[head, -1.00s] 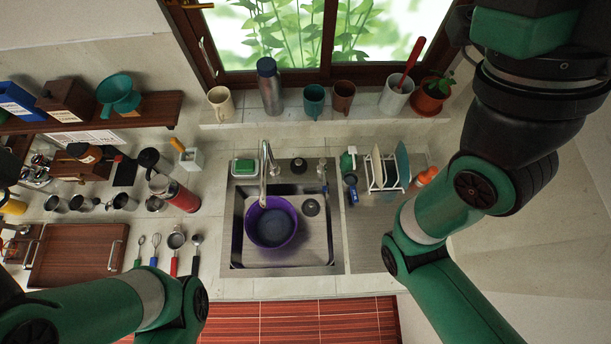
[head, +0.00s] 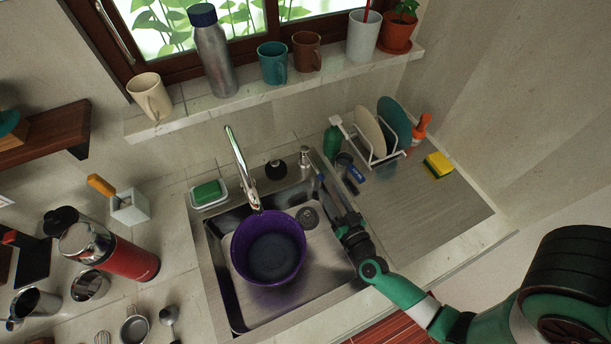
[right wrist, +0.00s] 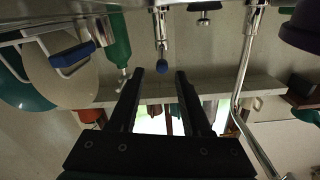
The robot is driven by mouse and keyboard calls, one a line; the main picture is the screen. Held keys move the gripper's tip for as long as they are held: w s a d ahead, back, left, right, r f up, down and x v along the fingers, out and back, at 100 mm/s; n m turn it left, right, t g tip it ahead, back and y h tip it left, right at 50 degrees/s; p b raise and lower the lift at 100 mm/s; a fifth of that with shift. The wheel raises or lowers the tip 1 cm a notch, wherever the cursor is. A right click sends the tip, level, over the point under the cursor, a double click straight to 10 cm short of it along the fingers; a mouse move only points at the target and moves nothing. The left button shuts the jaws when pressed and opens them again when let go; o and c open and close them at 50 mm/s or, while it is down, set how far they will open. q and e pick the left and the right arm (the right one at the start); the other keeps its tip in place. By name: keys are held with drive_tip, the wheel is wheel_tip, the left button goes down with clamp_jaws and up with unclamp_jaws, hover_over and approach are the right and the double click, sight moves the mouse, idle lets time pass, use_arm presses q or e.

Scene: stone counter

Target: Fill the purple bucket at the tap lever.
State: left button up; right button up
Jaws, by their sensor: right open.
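The purple bucket (head: 268,248) stands upright in the left of the sink, under the curved tap spout (head: 240,165). Its inside looks dark; I cannot tell if it holds water, and no stream shows. My left gripper is out of view.
A dish rack (head: 372,150) with plates and a yellow sponge (head: 438,165) are right of the sink. A red flask (head: 115,250) stands left. Mugs and a bottle (head: 213,55) line the sill.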

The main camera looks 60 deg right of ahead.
drive_tip(key=b, duration=0.2)
approach(307, 153)
drive_tip(key=x, duration=0.5)
drive_tip(key=shift+w+d+f, duration=0.1)
drive_tip(key=shift+d+f, duration=0.05)
drive_tip(key=shift+d, duration=0.1)
clamp_jaws()
idle(1.1)
